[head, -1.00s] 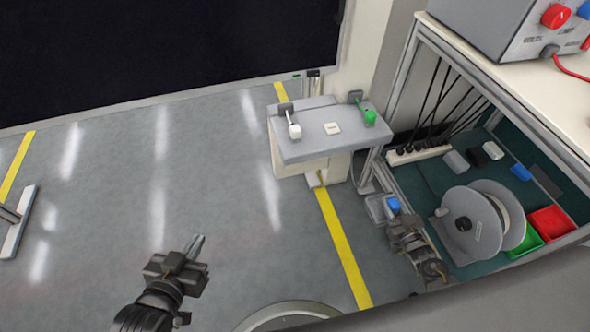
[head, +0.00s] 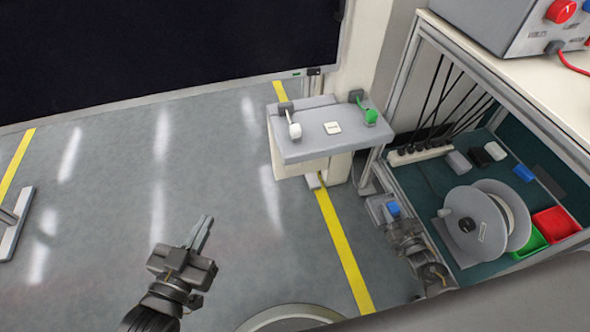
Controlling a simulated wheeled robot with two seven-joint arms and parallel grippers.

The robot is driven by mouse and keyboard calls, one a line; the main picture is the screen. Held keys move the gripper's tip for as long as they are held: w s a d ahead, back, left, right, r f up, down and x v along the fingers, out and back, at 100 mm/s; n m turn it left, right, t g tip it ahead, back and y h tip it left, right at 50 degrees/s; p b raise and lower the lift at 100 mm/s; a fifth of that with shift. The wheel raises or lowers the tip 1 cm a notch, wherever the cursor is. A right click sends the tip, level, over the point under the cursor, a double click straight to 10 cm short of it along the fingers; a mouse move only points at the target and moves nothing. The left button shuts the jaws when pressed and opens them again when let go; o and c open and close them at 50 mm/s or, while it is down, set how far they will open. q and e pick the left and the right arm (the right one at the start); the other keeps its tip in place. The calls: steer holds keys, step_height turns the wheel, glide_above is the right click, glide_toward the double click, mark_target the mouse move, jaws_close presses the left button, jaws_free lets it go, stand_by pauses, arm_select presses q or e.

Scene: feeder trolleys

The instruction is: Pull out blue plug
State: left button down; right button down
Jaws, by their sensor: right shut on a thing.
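A small blue plug (head: 393,209) is at the left front edge of the trolley's lower shelf, beside a small grey box (head: 376,206). My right gripper (head: 397,220) is at the plug, shut on it; the arm partly covers the fingers. Whether the plug is still seated in the grey box cannot be made out. My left gripper (head: 204,232) hangs over the open floor, far left of the plug. It is empty, its two fingers close together.
The shelf (head: 472,268) holds a grey cable reel (head: 478,222), red (head: 556,222) and green bins, and a power strip (head: 420,152). A grey stand (head: 320,146) with white and green handles stands behind.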

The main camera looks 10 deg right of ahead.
steer(key=shift+c, duration=1.9)
jaws_free()
steer(key=shift+s+d+r+p, duration=0.1)
steer(key=shift+s+r+p, duration=0.15)
steer(key=shift+s+p, duration=0.55)
steer(key=shift+s+d+r+p, duration=0.15)
steer(key=shift+s+p, duration=0.15)
steer(key=shift+s, duration=0.75)
steer(key=shift+s+r+p, duration=0.2)
steer(key=shift+s+p, duration=0.05)
steer(key=shift+s, duration=0.85)
steer(key=shift+s+d+r+p, duration=0.15)
steer(key=shift+s+p, duration=0.15)
steer(key=shift+s, duration=0.75)
steer(key=shift+a, duration=0.1)
